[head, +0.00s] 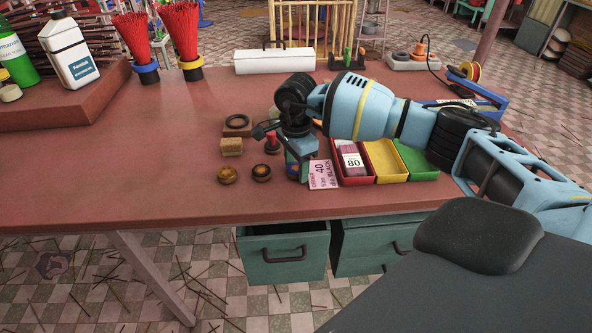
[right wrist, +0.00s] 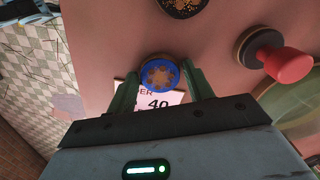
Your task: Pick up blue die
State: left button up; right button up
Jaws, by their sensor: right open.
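The blue die (right wrist: 158,76) is a round disc with a blue rim and a brass-coloured, patterned face. In the right wrist view it lies between the tips of my right gripper's two green fingers (right wrist: 161,84). The fingers are open around it, and I cannot tell whether they touch it. In the head view my right gripper (head: 298,172) points down at the table beside the pink label card, and mostly hides the die. My left gripper is not in view.
A pink label card (head: 323,174) lies by the red, yellow and green bins (head: 413,160). Two round dark-faced dies (head: 228,174) lie left of the gripper, near a wooden block (head: 231,147) and a red-handled tool (head: 272,142). The table's left-middle (head: 130,170) is clear.

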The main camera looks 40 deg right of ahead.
aim_at(296, 167)
jog(key=shift+c, duration=0.3)
jog(key=c, duration=0.8)
jog(key=shift+c, duration=0.2)
jog(key=shift+r, duration=0.1)
jog(key=shift+r, duration=0.5)
notch_tip(296, 167, up, 2)
jog(key=shift+r, duration=0.2)
jog(key=s+a+r, duration=0.1)
jog(key=s+a, duration=0.1)
jog(key=s, duration=1.3)
jog(key=shift+s+a+r+b, duration=0.25)
jog(key=shift+s+a+b, duration=0.05)
jog(key=shift+s+b, duration=0.15)
jog(key=shift+w+r, duration=0.1)
